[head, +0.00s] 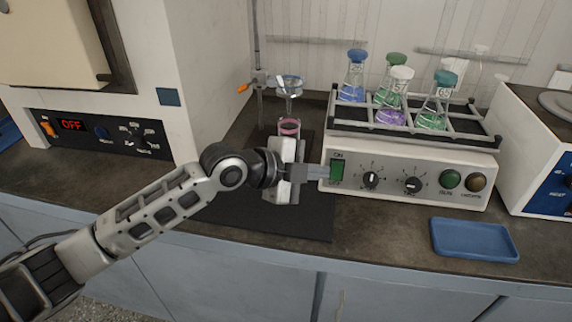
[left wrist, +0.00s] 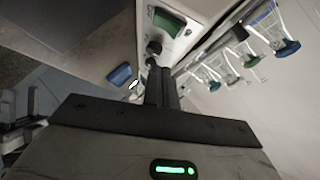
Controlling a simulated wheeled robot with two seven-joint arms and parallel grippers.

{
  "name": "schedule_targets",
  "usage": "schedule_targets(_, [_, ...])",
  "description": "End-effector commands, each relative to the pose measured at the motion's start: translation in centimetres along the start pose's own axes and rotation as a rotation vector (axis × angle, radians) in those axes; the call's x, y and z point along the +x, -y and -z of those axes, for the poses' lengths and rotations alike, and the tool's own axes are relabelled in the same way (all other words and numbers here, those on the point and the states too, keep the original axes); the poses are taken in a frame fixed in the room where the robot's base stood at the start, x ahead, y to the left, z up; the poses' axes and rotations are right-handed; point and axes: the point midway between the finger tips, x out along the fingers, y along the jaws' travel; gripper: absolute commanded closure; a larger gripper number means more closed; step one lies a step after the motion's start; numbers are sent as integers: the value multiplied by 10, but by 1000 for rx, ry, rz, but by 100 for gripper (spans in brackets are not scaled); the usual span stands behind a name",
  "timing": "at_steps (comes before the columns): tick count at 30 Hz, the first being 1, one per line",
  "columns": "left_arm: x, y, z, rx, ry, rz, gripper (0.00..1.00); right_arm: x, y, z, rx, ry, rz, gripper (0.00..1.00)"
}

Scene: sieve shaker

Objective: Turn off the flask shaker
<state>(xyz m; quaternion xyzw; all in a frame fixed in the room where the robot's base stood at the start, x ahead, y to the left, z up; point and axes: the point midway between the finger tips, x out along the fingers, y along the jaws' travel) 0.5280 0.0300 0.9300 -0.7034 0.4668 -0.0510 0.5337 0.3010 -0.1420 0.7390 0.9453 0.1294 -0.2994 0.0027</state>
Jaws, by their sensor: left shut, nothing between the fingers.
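The flask shaker (head: 458,165) is a white box at the right of centre in the head view, with a rack of stoppered flasks on top. Its green rocker switch (head: 338,170) sits at the left end of the front panel, under an ON label. The switch also shows in the left wrist view (left wrist: 168,21), beside a black knob. My left gripper (head: 318,172) is shut and empty. Its fingertips are close to the switch's left side; I cannot tell whether they touch. In the left wrist view the shut fingers (left wrist: 160,80) point toward the panel.
A blue tray (head: 474,240) lies on the bench in front of the shaker. A stand with a glass funnel (head: 289,86) and a pink-filled vessel (head: 289,128) is behind my left gripper. An oven-like unit showing OFF (head: 72,125) stands at left.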

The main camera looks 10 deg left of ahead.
Motion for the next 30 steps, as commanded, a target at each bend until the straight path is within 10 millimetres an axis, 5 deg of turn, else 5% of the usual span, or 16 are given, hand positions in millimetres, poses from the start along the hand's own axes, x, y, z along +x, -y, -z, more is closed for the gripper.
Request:
schedule_targets(6, [-46, -8, -3, 2, 3, -3, 100, 3, 1, -4, 8, -5, 3, 64])
schedule_targets(12, [-69, -9, -2, -1, 2, -3, 100, 3, 1, -5, 11, -4, 5, 64])
schedule_targets(30, [-73, -12, 0, -10, -1, -7, 100, 2, 2, 0, 17, -14, 6, 64])
